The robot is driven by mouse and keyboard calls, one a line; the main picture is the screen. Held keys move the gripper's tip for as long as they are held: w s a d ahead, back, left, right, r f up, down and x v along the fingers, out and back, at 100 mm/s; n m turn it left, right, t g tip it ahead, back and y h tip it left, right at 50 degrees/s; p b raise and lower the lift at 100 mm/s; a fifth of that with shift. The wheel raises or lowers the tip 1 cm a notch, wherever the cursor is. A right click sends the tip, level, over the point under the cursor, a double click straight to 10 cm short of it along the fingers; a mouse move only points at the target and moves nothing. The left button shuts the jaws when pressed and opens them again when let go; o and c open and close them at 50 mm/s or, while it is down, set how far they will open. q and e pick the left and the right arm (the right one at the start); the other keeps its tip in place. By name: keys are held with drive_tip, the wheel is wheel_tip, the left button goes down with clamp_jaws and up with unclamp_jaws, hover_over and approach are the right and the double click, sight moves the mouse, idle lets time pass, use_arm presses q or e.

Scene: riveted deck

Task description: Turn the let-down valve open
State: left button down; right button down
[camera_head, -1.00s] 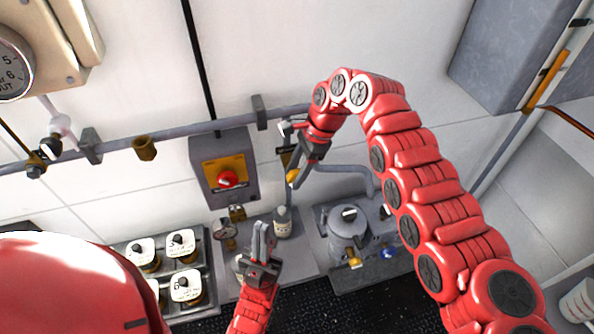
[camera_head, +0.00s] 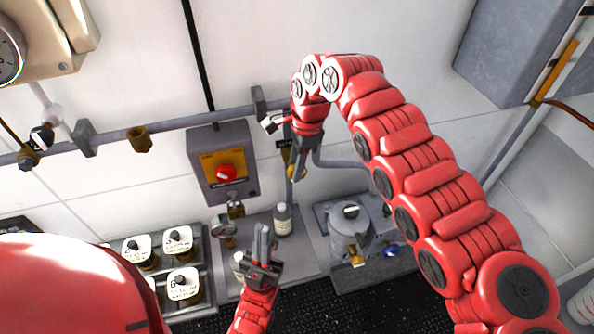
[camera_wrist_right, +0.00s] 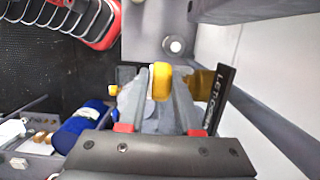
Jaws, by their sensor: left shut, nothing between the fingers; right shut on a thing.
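In the right wrist view the let-down valve shows as a yellow lever (camera_wrist_right: 161,82) between my right gripper's fingertips, with a brass body (camera_wrist_right: 201,88) beside it. A dark label (camera_wrist_right: 219,98) reading LET-DOWN, partly covered, stands to its right. My right gripper (camera_wrist_right: 161,90) is shut on the yellow lever. In the head view my right gripper (camera_head: 293,175) hangs at the wall pipe, and the valve is mostly hidden behind it. My left gripper (camera_head: 262,237) is shut and empty, low in front of the bench, away from the valve.
A grey box with a red knob (camera_head: 225,173) is on the wall left of the valve. A white bottle (camera_head: 283,220) stands below, beside a grey pot (camera_head: 349,218) with brass and blue fittings. Several white-topped jars sit in a rack (camera_head: 209,275) at left.

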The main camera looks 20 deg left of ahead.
drive_tip(key=t+h+b, duration=0.1)
drive_tip(key=b, duration=0.1)
drive_tip(key=t+h+b, duration=0.1)
drive_tip(key=h+b, duration=0.1)
drive_tip(key=s+a+f+t+h+b, duration=0.1)
drive_tip(key=b, duration=0.1)
drive_tip(key=shift+a+f, duration=0.1)
drive_tip(key=shift+h, duration=0.6)
drive_tip(key=shift+a+t+h+b, duration=0.1)
drive_tip(key=shift+t+h+b, duration=0.2)
drive_tip(key=shift+t+h, duration=0.15)
drive_tip(key=shift+t+h+p, duration=0.55)
drive_tip(key=shift+h+p, duration=0.05)
drive_tip(key=shift+h, duration=0.15)
drive_tip(key=shift+s, duration=0.1)
drive_tip(key=shift+f+h+p, duration=0.15)
drive_tip(key=shift+h+p, duration=0.15)
